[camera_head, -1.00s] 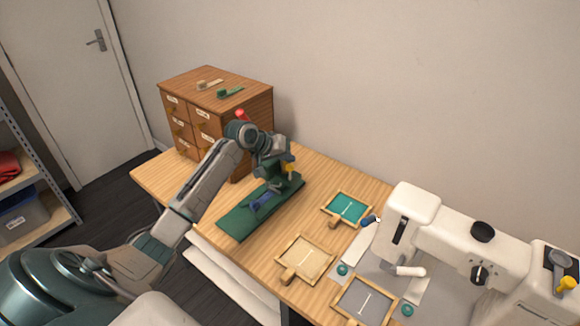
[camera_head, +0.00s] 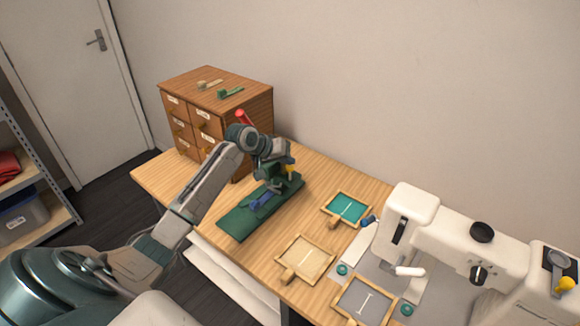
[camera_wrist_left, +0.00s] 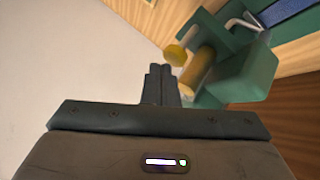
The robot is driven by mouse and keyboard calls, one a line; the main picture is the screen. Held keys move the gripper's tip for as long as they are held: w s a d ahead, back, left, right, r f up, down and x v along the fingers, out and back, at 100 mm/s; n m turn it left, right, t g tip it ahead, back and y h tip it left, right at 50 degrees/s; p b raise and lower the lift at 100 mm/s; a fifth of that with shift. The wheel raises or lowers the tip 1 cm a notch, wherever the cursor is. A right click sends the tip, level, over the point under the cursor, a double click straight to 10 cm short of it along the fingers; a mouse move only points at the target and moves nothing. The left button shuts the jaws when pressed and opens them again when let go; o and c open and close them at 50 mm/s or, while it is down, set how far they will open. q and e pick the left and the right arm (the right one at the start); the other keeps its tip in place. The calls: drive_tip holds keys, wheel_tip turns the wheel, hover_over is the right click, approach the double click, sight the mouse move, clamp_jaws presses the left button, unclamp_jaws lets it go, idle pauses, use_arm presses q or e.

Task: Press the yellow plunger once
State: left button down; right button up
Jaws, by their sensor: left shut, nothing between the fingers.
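The yellow plunger (camera_head: 290,169) belongs to a green press (camera_head: 296,183) at the back end of a green base plate (camera_head: 235,220) on the table. In the left wrist view the plunger (camera_wrist_left: 198,69) shows as a yellow cylinder in a green body, beside a round yellow knob (camera_wrist_left: 175,54). My left gripper (camera_head: 286,160) is shut and empty, close to the plunger. In the left wrist view its fingertips (camera_wrist_left: 160,72) lie left of the plunger; I cannot tell whether they touch it. My arm hides part of the press. My right gripper is not in view.
A wooden drawer cabinet (camera_head: 218,105) stands behind my left arm, with a red part (camera_head: 242,117) near my wrist. Wooden frames (camera_head: 305,259) lie right of the press. A white sewing machine (camera_head: 440,230) stands at the right. A wall bounds the table behind.

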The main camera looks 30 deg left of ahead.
sight(287, 168)
use_arm(q)
drive_tip(key=shift+f, duration=0.85)
idle(0.7)
idle(0.4)
drive_tip(key=shift+r+p, duration=1.1)
drive_tip(key=shift+r, duration=0.2)
wheel_tip(287, 168, up, 5)
drive_tip(key=p, duration=0.5)
